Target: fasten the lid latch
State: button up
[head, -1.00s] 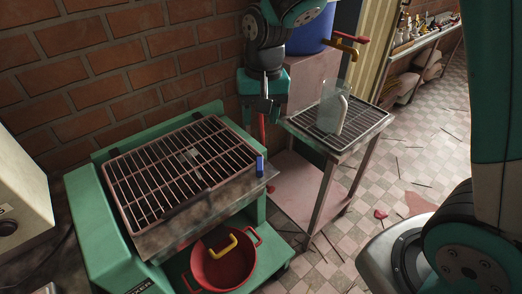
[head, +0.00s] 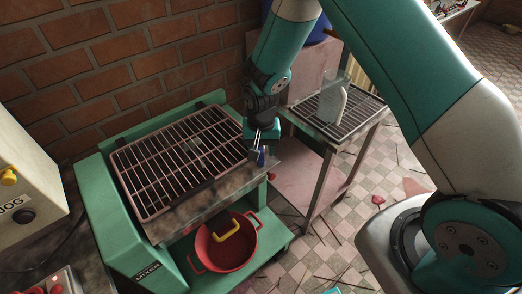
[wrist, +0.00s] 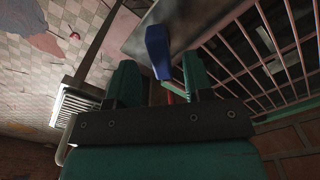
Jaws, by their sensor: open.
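The lid is a barred metal grille (head: 185,155) lying shut on the green mixer (head: 105,215). A small blue lever, which looks like the latch (head: 262,158), stands at the lid's right front corner. My gripper (head: 256,150) is pointing down at that corner, close beside the lever. In the wrist view the blue lever (wrist: 158,50) appears just beyond the gap between my open fingers (wrist: 160,80). Nothing is held, and I cannot tell whether a finger touches the lever. A bit of red (wrist: 177,90) shows between the fingers, mostly hidden.
A small table (head: 350,118) with a clear jug (head: 331,102) stands to the right. A brick wall (head: 120,50) closes off the back.

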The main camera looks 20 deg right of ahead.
jog(key=shift+f, duration=1.2)
grip_shut()
jog(key=n+b, duration=0.1)
jog(key=n, duration=0.2)
jog(key=shift+n, duration=0.4)
jog(key=shift+n+b, duration=0.65)
jog(key=shift+n, duration=1.35)
